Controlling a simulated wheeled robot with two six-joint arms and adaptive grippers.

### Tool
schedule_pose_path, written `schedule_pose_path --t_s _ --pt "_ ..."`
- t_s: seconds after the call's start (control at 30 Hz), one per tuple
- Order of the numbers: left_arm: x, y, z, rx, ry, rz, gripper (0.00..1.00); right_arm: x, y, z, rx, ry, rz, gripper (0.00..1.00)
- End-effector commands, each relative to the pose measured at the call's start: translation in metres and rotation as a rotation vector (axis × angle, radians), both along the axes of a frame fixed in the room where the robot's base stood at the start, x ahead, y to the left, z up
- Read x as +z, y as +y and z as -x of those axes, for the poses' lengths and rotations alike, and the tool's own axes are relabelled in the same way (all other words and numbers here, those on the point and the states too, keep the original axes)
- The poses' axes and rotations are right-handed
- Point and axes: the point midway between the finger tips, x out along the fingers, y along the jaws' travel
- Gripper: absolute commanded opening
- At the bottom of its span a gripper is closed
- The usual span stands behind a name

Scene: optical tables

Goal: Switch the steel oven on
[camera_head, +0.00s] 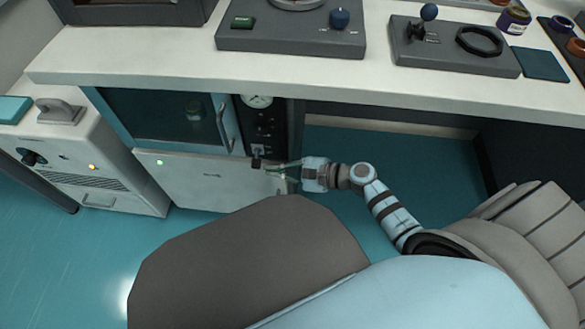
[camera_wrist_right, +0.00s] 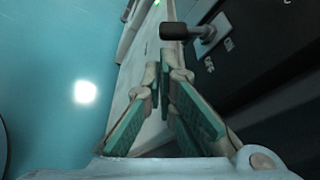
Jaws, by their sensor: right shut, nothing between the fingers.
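The oven under the bench has a glass door (camera_head: 165,122) and a black control panel (camera_head: 268,125) with a round gauge. Low on that panel is a black-knobbed lever switch (camera_head: 257,156). In the right wrist view the lever (camera_wrist_right: 186,31) sticks out from a pale plate (camera_wrist_right: 213,37) marked ON and OFF; I cannot tell which setting it is at. My right gripper (camera_head: 272,168) is shut and empty, just beside and below the lever. In the wrist view its fingertips (camera_wrist_right: 163,72) appear apart from the lever. My left gripper is not in view.
A white cabinet front (camera_head: 205,180) with a lit green lamp (camera_head: 160,162) lies below the oven. A white unit (camera_head: 95,150) with a lit amber lamp stands at left. The benchtop (camera_head: 190,63) overhangs the oven. Open space lies under the bench at right.

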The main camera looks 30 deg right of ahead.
Motion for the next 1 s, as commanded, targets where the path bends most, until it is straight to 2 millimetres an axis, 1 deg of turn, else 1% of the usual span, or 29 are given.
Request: schedule_pose_path --t_s 0.1,0.2,0.47,0.5,0.67,0.77,0.9,1.0 --pt "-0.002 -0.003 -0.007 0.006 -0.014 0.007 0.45 -0.005 0.011 -0.01 0.0 -0.001 -0.002 0.0" --pt "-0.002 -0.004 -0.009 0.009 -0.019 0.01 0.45 -0.007 0.015 -0.014 0.0 0.0 -0.001 0.0" --pt "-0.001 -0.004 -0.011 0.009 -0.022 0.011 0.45 -0.006 0.016 -0.015 0.0 0.0 0.0 0.0" --pt "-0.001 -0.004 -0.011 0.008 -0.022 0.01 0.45 -0.006 0.013 -0.015 0.0 0.0 0.001 0.0" --pt "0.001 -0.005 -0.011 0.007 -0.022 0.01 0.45 -0.005 0.016 -0.014 0.0 0.007 -0.004 0.0" --pt "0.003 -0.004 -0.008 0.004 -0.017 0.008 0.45 -0.004 0.016 -0.014 0.0 0.021 -0.014 0.0" --pt "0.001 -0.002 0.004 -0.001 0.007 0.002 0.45 -0.004 0.017 -0.013 0.0 0.044 -0.028 0.0" --pt "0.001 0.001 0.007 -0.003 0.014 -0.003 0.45 -0.004 0.017 -0.012 0.0 0.054 -0.035 0.0"
